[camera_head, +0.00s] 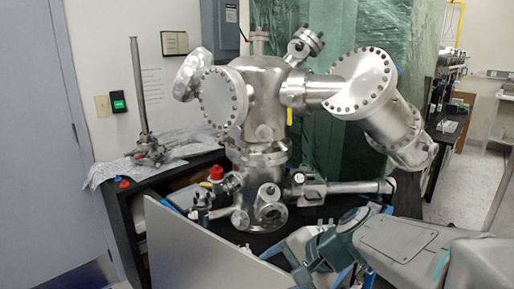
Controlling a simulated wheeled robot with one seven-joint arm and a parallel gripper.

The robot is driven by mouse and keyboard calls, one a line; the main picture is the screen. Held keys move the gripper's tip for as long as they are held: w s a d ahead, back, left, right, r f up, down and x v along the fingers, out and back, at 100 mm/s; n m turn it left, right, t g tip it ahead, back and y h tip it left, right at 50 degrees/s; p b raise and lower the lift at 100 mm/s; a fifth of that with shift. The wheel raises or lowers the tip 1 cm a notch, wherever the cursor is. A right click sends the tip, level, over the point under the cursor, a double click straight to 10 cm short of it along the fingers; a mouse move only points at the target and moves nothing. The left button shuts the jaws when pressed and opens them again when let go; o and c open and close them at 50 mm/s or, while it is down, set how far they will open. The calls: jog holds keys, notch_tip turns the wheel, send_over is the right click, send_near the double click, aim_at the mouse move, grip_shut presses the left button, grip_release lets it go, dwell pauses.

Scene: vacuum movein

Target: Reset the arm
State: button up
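My arm reaches in from the lower right, with grey links and teal joints. My gripper (301,262) is at its left end, low in the picture, in front of the black bench and close to the right end of a flat grey panel (200,252). I cannot tell whether it touches the panel. Its fingers are partly cut off or blend with the parts around them, so their opening is unclear. I see nothing clearly held in it.
A large steel vacuum chamber (258,100) with flanged ports stands on the black bench just behind my arm. A steel tube (345,187) juts right, near my arm. A slim metal stand (140,100) is at left. Open floor (465,185) shows at right.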

jog(key=s+d+n+g+h+p, duration=0.1)
jog(key=s+d+n+h+p, duration=0.2)
jog(key=s+d+n+h, duration=0.4)
jog(key=s+d, duration=0.2)
jog(key=s, duration=0.1)
jog(key=shift+d+f+n+g, duration=0.2)
jog(key=shift+d+n+g, duration=0.1)
jog(key=shift+d+n, duration=0.1)
jog(key=shift+a, duration=0.1)
